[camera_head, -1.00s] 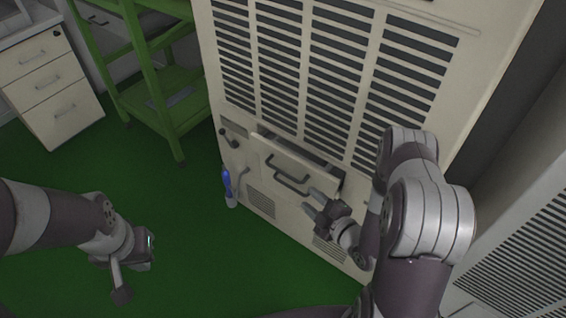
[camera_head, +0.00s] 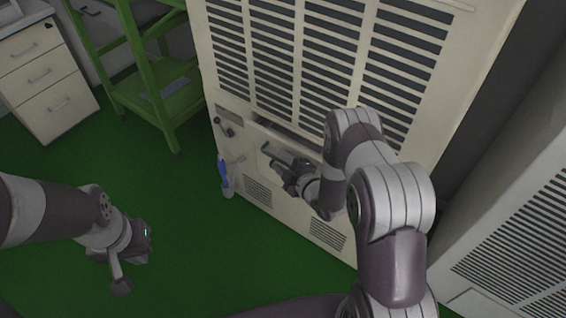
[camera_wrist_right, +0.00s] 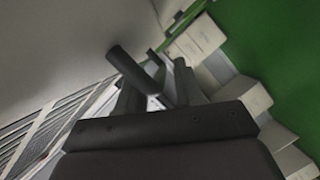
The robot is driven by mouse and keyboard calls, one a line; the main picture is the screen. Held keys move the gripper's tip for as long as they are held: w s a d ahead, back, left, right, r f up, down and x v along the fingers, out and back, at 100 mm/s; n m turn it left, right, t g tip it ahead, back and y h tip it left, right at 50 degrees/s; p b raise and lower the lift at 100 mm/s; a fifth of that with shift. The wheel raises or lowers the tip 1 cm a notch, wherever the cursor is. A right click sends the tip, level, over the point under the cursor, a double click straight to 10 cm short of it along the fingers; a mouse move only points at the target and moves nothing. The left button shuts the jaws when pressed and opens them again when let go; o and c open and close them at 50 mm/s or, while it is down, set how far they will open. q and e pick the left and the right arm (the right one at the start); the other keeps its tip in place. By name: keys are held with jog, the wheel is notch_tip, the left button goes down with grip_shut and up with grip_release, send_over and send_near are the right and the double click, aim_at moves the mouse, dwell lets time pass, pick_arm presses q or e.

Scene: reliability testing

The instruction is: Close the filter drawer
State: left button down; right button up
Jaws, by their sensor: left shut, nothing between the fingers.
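The filter drawer (camera_head: 257,139) is a beige front low on the large slatted cabinet, with a dark gap along its top edge, so it stands partly open. Its dark bar handle (camera_head: 272,151) is at the front; a dark bar, apparently this handle, shows close up in the right wrist view (camera_wrist_right: 133,68). My right gripper (camera_head: 285,167) is at the handle, partly hiding it and the drawer's right part. Its fingers look apart in the right wrist view (camera_wrist_right: 155,90); contact is unclear. My left gripper (camera_head: 138,256) is shut and empty over the green floor, away from the drawer.
The beige cabinet (camera_head: 232,60) rises behind the drawer. A green shelf rack (camera_head: 150,75) and a drawer unit (camera_head: 45,80) stand at left. Another slatted unit (camera_head: 510,240) is at right. The green floor (camera_head: 190,250) is clear.

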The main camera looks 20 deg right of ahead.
grip_shut()
jog(key=w+d+b, duration=0.1)
jog(key=w+d, duration=0.1)
jog(key=d, duration=0.1)
jog(key=shift+w+r, duration=0.1)
jog(key=shift+w, duration=0.1)
jog(key=shift+o, duration=1)
grip_release()
jog(key=shift+d, duration=0.1)
jog(key=p+v, duration=0.1)
jog(key=v, duration=1.1)
jog(key=shift+s+p, duration=0.3)
jog(key=shift+d, duration=0.1)
